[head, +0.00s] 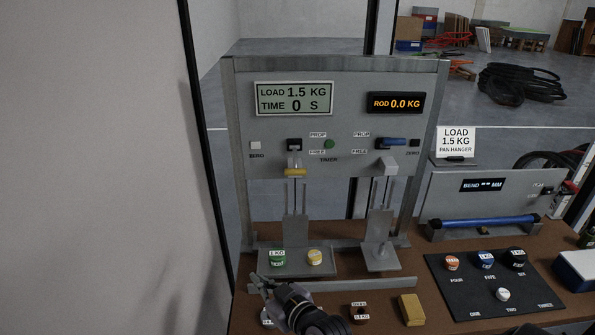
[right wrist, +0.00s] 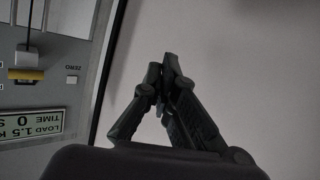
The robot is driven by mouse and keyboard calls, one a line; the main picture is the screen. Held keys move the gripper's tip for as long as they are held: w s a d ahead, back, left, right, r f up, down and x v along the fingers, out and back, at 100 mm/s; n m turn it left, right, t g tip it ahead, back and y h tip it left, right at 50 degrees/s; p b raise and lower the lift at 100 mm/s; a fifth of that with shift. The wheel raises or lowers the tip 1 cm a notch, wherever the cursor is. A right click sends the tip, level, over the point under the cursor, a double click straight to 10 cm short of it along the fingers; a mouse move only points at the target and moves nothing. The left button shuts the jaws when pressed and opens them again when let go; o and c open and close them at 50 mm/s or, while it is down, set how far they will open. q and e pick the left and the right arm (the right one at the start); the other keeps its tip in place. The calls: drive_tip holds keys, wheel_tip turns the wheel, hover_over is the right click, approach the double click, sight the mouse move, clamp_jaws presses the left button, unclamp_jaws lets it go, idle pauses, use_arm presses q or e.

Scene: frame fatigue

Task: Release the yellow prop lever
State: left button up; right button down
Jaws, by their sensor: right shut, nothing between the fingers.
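The yellow prop lever (head: 295,172) is on the left side of the grey test panel (head: 350,122). The yellow lever also shows at the left of the right wrist view (right wrist: 25,74). My right gripper (head: 257,282) is below and in front of the panel, apart from the lever. In the right wrist view its fingertips (right wrist: 167,68) are together and empty. My left gripper is not in view.
The left display (head: 293,98) reads load 1.5 KG, time 0 S. Green (head: 278,257) and yellow (head: 314,257) weights stand on the left pan. A black weight mat (head: 467,295) and a brass block (head: 411,309) lie on the bench. A black post (head: 205,130) stands left of the panel.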

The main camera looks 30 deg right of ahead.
drive_tip(key=w+d+r+m+t+h, duration=0.2)
drive_tip(key=w+d+r+t+h, duration=0.2)
drive_tip(key=w+d+r, duration=0.15)
drive_tip(key=m+h+b, duration=0.1)
drive_tip(key=m+h, duration=0.6)
drive_tip(key=h, duration=0.2)
approach(295, 160)
wheel_tip(295, 160, up, 3)
drive_tip(key=s, duration=0.2)
drive_tip(key=shift+w+d+f+b, duration=0.15)
drive_tip(key=shift+w+d+b, duration=0.1)
drive_tip(key=shift+w+b, duration=0.45)
drive_tip(key=shift+w+d+f+b, duration=0.15)
drive_tip(key=shift+w+d+b, duration=0.1)
drive_tip(key=shift+w+b, duration=0.4)
drive_tip(key=shift+w+d+f+b, duration=0.1)
drive_tip(key=shift+w+d+b, duration=0.1)
drive_tip(key=shift+w+b, duration=0.45)
drive_tip(key=shift+s+b, duration=0.25)
drive_tip(key=shift+b, duration=0.05)
drive_tip(key=b, duration=0.3)
drive_tip(key=f+t+h+b, duration=0.1)
drive_tip(key=b, duration=0.2)
drive_tip(key=shift+w+d+f+b, duration=0.2)
drive_tip(key=shift+w+d+b, duration=0.05)
drive_tip(key=shift+w+b, duration=0.15)
